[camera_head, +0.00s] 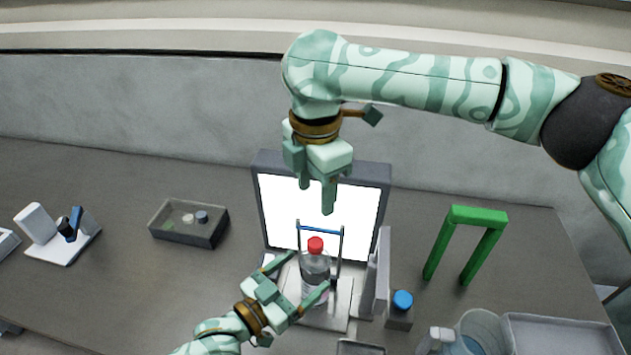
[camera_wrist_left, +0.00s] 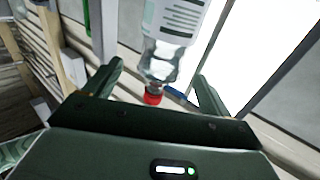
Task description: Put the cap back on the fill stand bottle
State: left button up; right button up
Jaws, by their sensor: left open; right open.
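A clear bottle (camera_head: 315,266) with a pale label stands upright on the fill stand (camera_head: 327,315), in front of a bright white panel. A red cap (camera_head: 315,244) sits at the top of its neck; whether it is seated fully I cannot tell. My left gripper (camera_head: 306,273) is open, with its fingers on either side of the bottle. In the left wrist view the bottle (camera_wrist_left: 172,50) appears upside down, its red cap (camera_wrist_left: 152,97) between the open fingers. My right gripper (camera_head: 316,199) is open and empty, pointing down above the stand's blue bar (camera_head: 320,230) and the cap.
A grey tray (camera_head: 180,236) with small caps lies to the left. A green arch (camera_head: 478,215), a small blue-capped container (camera_head: 402,302), a clear jug (camera_head: 485,330) and a grey tray (camera_head: 560,322) stand to the right. A white holder (camera_head: 50,245) is far left. Bare table lies between.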

pick_arm(q)
jog(key=v, duration=0.9)
jog(key=shift+s+a, duration=0.25)
jog(key=shift+s, duration=0.05)
